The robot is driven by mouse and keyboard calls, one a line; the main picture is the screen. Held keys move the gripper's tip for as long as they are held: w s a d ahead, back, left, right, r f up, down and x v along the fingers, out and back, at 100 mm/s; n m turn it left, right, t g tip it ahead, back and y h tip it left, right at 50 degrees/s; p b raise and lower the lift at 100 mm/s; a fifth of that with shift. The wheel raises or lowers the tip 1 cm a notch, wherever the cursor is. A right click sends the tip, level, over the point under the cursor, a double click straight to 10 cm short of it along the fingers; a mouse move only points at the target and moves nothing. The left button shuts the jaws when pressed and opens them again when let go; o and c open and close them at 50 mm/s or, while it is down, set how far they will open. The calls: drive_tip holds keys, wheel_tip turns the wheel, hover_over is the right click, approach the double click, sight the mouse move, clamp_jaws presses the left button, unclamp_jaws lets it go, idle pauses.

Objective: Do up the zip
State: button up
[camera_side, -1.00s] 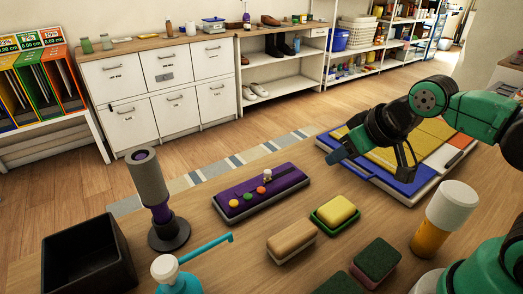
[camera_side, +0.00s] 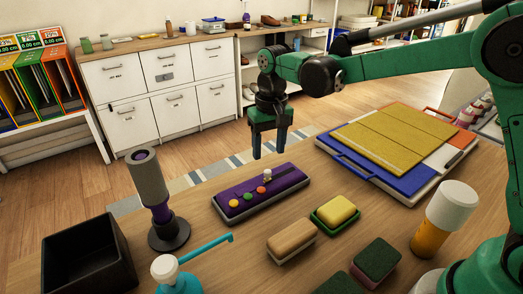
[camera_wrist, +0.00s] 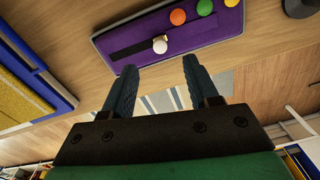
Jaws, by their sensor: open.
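A purple padded board (camera_side: 287,181) with a grey rim lies on the wooden table. A dark strip, which looks like the zip track, runs along its right part in the side view. A small white knob (camera_side: 267,174) stands at the strip's left end; it also shows in the wrist view (camera_wrist: 160,46). My gripper (camera_side: 270,151) points down above the board's far side, open and empty. In the wrist view, my fingertips (camera_wrist: 160,66) are apart, with the knob just beyond the gap between them. Nothing touches the knob.
Yellow, orange and green buttons (camera_side: 234,203) sit on the board left of the knob. A yellow-and-blue panel (camera_side: 385,150) lies to the right. A sponge (camera_side: 335,209), a brush (camera_side: 291,238) and a grey cylinder on a stand (camera_side: 148,180) are nearby.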

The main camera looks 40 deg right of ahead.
sight(268, 171)
drive_tip(key=shift+f, duration=2.6)
clamp_jaws()
